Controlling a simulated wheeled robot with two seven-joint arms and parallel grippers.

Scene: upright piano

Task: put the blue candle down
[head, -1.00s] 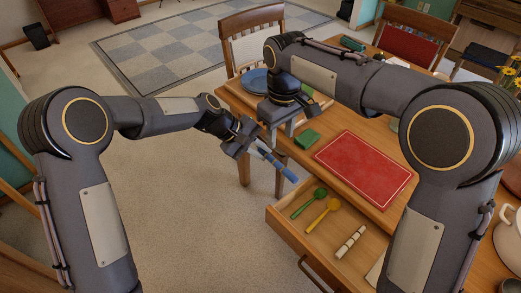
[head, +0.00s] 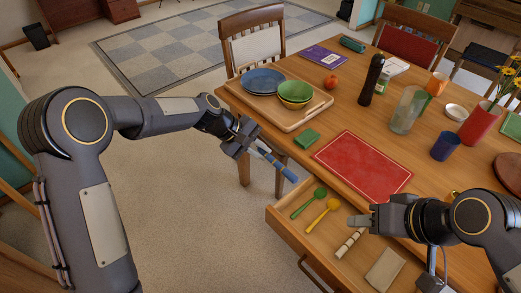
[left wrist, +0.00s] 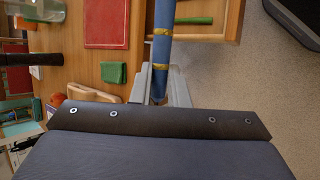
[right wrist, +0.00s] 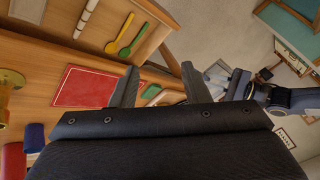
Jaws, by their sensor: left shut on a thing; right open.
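My left gripper (head: 251,142) is shut on the blue candle (head: 279,166) and holds it in the air left of the table, above the floor and near the open drawer. The candle has thin yellow bands, clear in the left wrist view (left wrist: 162,50). In the head view it tilts down to the right. My right gripper (head: 360,221) is over the open drawer, beside the red mat's lower right side. In the right wrist view its fingers (right wrist: 155,88) are apart with nothing between them.
The open drawer (head: 277,215) holds green and yellow spoons, a pale banded roll and a folded cloth. The red mat (head: 362,166) on the table (head: 240,104) is bare.

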